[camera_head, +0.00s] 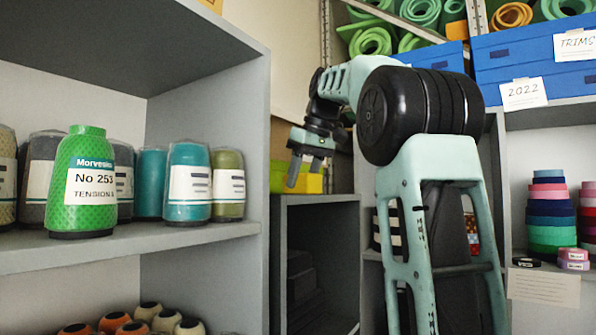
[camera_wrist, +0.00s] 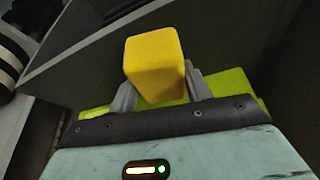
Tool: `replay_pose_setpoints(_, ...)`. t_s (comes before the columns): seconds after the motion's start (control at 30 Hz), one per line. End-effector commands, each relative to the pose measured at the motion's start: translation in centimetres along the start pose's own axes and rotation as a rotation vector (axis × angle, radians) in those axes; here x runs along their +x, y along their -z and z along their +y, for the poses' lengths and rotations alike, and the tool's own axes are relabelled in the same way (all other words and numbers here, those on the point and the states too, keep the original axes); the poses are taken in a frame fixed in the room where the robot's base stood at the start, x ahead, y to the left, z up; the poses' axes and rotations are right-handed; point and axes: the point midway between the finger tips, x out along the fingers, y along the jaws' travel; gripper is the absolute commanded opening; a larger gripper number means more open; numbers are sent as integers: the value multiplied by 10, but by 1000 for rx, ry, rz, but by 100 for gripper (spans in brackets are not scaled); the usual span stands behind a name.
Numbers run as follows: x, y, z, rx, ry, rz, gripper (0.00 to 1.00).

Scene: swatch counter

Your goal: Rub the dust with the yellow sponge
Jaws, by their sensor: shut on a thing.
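My gripper (camera_head: 304,172) hangs fingers-down in front of the dark grey cabinet top in the head view. In the wrist view its two grey fingers (camera_wrist: 158,88) are shut on the yellow sponge (camera_wrist: 153,62), a blocky piece with rounded edges that sticks out past the fingertips. No dust can be made out in either view.
A yellow-green thing (camera_head: 311,183) sits behind my gripper, and a similar colour (camera_wrist: 235,82) shows behind the fingers in the wrist view. An open dark cabinet (camera_head: 318,201) stands below. Thread cones, including a green one (camera_head: 82,190), fill the left shelf.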

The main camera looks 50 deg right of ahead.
Motion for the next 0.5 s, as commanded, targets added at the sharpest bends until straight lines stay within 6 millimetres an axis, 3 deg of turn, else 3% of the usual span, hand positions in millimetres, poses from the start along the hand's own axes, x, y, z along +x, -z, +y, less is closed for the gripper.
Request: replay_pose_setpoints(0.5, -1, 6, 30, 5, -1, -4, 23)
